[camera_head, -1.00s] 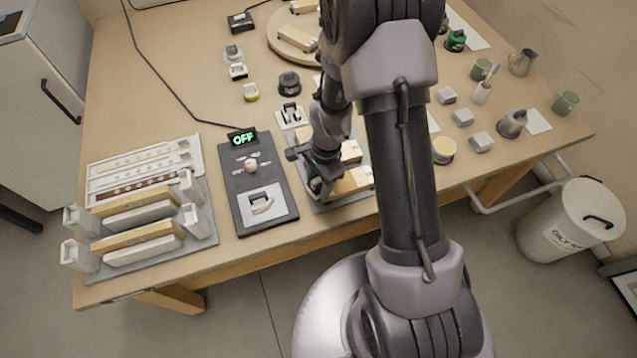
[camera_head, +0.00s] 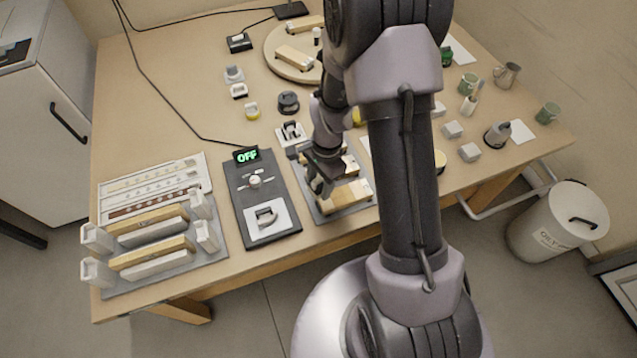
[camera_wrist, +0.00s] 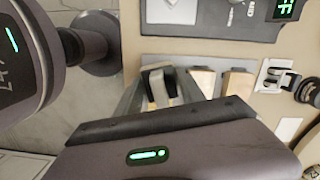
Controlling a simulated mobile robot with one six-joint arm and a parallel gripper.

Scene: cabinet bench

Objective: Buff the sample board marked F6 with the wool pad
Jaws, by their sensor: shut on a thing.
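My gripper (camera_head: 318,184) is at the left end of the pale wooden sample boards on a grey mat. The near board (camera_head: 347,197) and the far board (camera_head: 350,165) lie side by side; they also show in the wrist view (camera_wrist: 203,80) (camera_wrist: 238,82). In the wrist view my gripper (camera_wrist: 160,92) is shut on a pad (camera_wrist: 158,82) with a pale body and dark parts, low over the mat (camera_wrist: 190,60) beside the boards. I cannot tell whether the pad touches a board. The F6 mark is not readable, and my arm hides part of the mat.
A rack (camera_head: 165,272) of boards stands farther left. Another handled tool (camera_head: 291,131) sits behind the mat. Mugs and blocks stand at right.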

